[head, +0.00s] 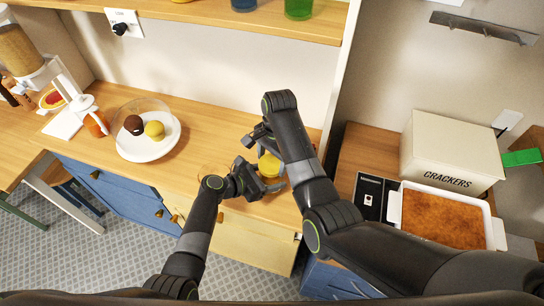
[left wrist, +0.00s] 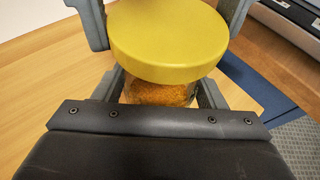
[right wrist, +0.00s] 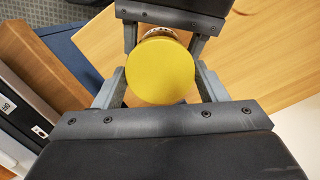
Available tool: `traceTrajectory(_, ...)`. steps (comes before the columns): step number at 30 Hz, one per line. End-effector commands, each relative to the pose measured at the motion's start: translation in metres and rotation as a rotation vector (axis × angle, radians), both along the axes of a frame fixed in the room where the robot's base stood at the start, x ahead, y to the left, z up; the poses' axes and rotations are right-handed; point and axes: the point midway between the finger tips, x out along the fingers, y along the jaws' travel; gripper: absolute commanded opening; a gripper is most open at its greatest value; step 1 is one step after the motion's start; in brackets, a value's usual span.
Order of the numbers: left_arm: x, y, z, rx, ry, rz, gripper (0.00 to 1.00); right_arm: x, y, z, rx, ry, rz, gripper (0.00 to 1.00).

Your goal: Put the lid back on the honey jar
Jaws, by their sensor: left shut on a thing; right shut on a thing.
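The honey jar (left wrist: 160,94) is a clear round jar with orange-gold contents, upright between the fingers of my left gripper (left wrist: 163,88). The round yellow lid (right wrist: 160,72) is between the fingers of my right gripper (right wrist: 160,80), seen from above. In the left wrist view the lid (left wrist: 168,38) is level over the jar's mouth and hides it. I cannot tell whether it touches the rim. In the head view the lid (head: 269,165) shows as a yellow patch, partly covered by my right arm; most of the jar is hidden there.
A white plate (head: 133,152) with a brown and a yellow ball, under a clear dome, stands on the wooden counter (head: 205,118) to the left. At right are a crackers box (head: 440,150) and a white baking dish (head: 492,222). A shelf (head: 235,18) runs above.

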Motion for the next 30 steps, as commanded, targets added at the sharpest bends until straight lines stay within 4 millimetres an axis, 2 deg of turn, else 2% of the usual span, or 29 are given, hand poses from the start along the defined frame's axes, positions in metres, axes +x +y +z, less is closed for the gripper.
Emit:
traceTrajectory(11, 0.0, 0.0, 0.0, 0.0, 0.0, 0.0, 0.24, 0.0, 0.0, 0.0, 0.0, 0.0, 0.0, 0.44)
traceTrajectory(21, 0.0, 0.0, 0.0, 0.0, 0.0, 0.0, 0.24, 0.0, 0.0, -0.016, -0.001, 0.001, 0.0, 0.44)
traceTrajectory(30, 0.0, 0.0, 0.0, 0.0, 0.0, 0.0, 0.24, 0.0, 0.0, -0.017, 0.0, 0.0, 0.0, 0.44)
